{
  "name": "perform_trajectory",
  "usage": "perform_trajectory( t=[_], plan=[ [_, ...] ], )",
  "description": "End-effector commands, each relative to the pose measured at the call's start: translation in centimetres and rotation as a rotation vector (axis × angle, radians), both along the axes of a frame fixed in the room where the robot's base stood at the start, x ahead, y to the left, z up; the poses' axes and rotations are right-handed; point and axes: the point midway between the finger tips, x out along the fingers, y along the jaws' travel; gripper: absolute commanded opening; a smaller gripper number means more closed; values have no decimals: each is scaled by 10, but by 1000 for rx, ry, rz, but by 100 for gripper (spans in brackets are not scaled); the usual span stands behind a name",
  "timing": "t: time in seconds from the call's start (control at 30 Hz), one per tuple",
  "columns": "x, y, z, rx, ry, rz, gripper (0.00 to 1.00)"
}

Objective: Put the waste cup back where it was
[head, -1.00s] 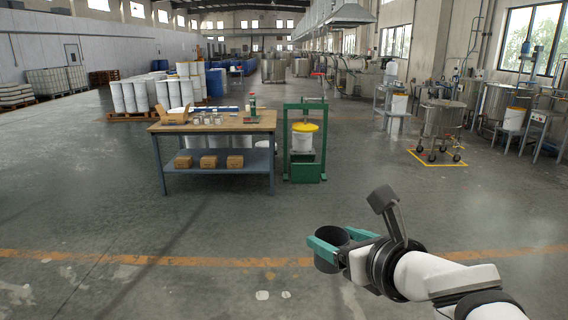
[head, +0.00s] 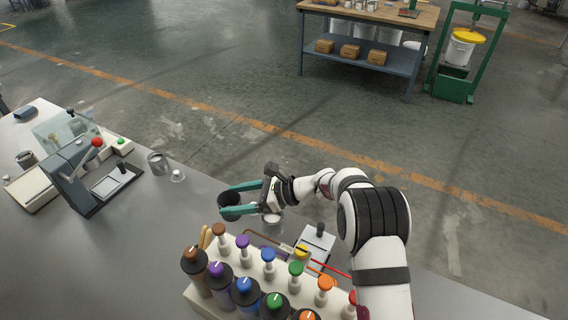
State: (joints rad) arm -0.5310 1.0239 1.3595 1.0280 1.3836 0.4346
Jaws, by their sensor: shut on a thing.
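The waste cup (head: 230,207) is a dark, open-topped cup. In the head view my gripper (head: 238,200) has its green jaws shut around it, one on each side.
A bottle rack (head: 205,298) with several colour-capped bottles stands at front centre. A small white-topped container (head: 272,224) is beside the gripper. The bench between is clear.

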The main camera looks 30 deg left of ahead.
Motion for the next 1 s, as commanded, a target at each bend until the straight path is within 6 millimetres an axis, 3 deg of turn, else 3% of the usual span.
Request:
perform_trajectory(
  t=[0.13, 0.6, 1.0],
  plan=[
    [-13, 9, -14, 0, 2, 41, 9],
    [-13, 9, -72, 0, 0, 41, 9],
    [-13, 9, -80, 0, 0, 41, 9]
  ],
)
